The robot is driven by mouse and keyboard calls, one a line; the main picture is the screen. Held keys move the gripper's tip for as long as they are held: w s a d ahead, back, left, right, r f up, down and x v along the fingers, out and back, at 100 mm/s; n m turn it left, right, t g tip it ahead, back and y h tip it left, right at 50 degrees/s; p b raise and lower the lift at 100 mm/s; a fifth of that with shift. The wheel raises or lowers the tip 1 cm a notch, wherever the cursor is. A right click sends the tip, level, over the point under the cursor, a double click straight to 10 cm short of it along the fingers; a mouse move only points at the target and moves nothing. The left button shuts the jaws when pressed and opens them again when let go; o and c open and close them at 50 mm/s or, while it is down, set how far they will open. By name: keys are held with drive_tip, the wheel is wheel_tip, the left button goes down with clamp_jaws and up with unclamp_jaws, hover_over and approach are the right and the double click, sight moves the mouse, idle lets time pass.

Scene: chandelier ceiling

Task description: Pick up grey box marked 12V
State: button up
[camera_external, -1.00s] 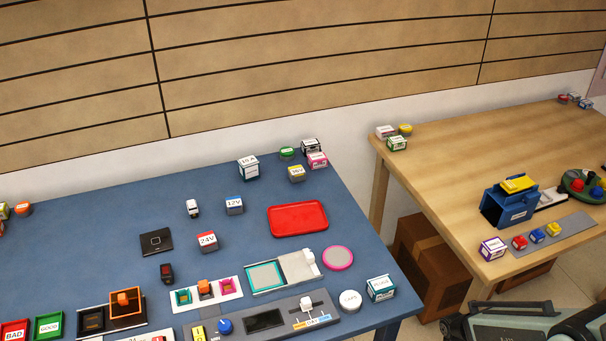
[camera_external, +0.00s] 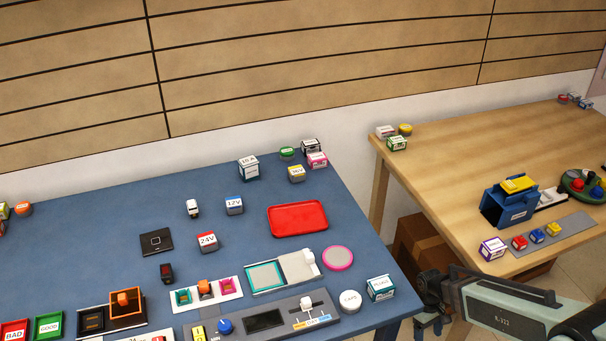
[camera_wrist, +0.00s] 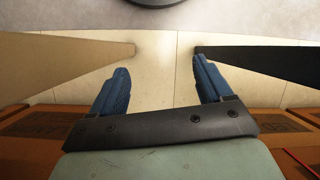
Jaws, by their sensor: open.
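The grey box marked 12V (camera_external: 234,206) sits on the blue table, with a white and blue label on top, left of the red tray. My gripper (camera_external: 428,303) is beyond the right edge of the blue table in the external view, far to the right of the box. In the wrist view my gripper (camera_wrist: 159,88) has its two blue fingers apart with nothing between them, above the floor. The 12V box is not in the wrist view.
Near the 12V box are a small white item (camera_external: 192,208), a 24V box (camera_external: 207,243) and the red tray (camera_external: 298,219). A PLUGS box (camera_external: 380,288) stands at the blue table's right edge. A wooden table (camera_external: 450,150) stands at right; a cardboard box is below.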

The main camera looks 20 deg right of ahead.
drive_tip(key=w+a+r+n+t, duration=0.3)
drive_tip(key=w+r, duration=0.9)
drive_tip(key=w, duration=0.4)
drive_tip(key=w+a+r+n+t, duration=0.2)
drive_tip(key=w+a+r+n, duration=0.1)
drive_tip(key=w+r, duration=1.15)
drive_tip(key=w+a+r+n+t+y, duration=0.2)
drive_tip(key=w+r, duration=0.8)
drive_tip(key=r, duration=0.1)
drive_tip(key=n+g+y, duration=0.2)
drive_tip(key=n, duration=0.5)
approach(234, 201)
drive_tip(key=x, duration=0.5)
drive_tip(key=shift+w+d+f, duration=0.1)
drive_tip(key=shift+w+d, duration=0.1)
drive_tip(key=shift+w, duration=0.1)
drive_tip(key=shift+s+a+x, duration=0.1)
drive_tip(key=shift+s+x, duration=0.05)
drive_tip(key=shift+x, duration=1.1)
drive_tip(key=shift+s+a+x, duration=0.15)
drive_tip(key=shift+x, duration=1.15)
drive_tip(key=c, duration=1.1)
drive_tip(key=shift+o, duration=0.2)
